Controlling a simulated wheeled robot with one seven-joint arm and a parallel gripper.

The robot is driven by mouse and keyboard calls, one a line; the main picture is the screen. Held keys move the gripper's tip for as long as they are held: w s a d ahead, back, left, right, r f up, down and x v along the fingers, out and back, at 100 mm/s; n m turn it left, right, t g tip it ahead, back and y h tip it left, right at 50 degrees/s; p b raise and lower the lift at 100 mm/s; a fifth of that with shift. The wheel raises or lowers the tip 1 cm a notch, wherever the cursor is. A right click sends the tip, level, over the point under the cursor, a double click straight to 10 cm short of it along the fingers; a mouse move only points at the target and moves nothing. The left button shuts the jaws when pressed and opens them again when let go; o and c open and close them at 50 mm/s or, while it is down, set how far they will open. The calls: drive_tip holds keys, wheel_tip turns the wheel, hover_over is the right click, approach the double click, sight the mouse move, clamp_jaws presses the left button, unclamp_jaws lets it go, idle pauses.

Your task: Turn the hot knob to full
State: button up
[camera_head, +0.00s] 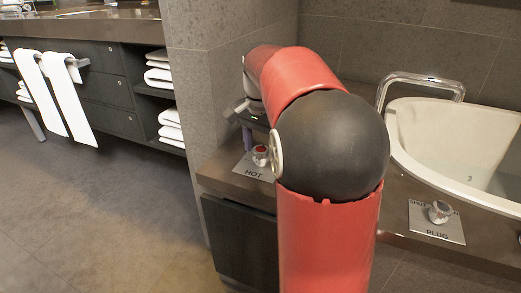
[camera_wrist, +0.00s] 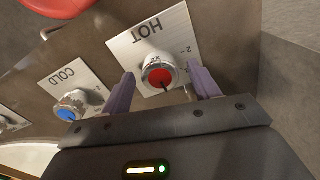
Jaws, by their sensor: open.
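The hot knob (camera_wrist: 158,75) is a round chrome knob with a red cap, on a light plate (camera_wrist: 128,47) marked HOT. In the head view the hot knob (camera_head: 260,154) sits on the tub's ledge, just left of my red and black arm. My gripper (camera_wrist: 160,82) is open, with one purple finger on each side of the knob in the wrist view. I cannot tell whether the fingers touch it. In the head view my gripper (camera_head: 246,132) is partly hidden by my arm and seems close to the knob.
A cold knob (camera_wrist: 70,107) with a blue cap is beside the hot plate. A plug knob (camera_head: 439,211) is right of my arm, by the white tub (camera_head: 450,135) and chrome spout (camera_head: 420,80). A tiled wall (camera_head: 222,85) rises behind the ledge. Open floor (camera_head: 100,215) lies left.

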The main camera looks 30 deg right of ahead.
drive_tip(key=shift+f, duration=0.25)
drive_tip(key=shift+c, duration=0.3)
drive_tip(key=c, duration=0.9)
drive_tip(key=shift+r, duration=0.1)
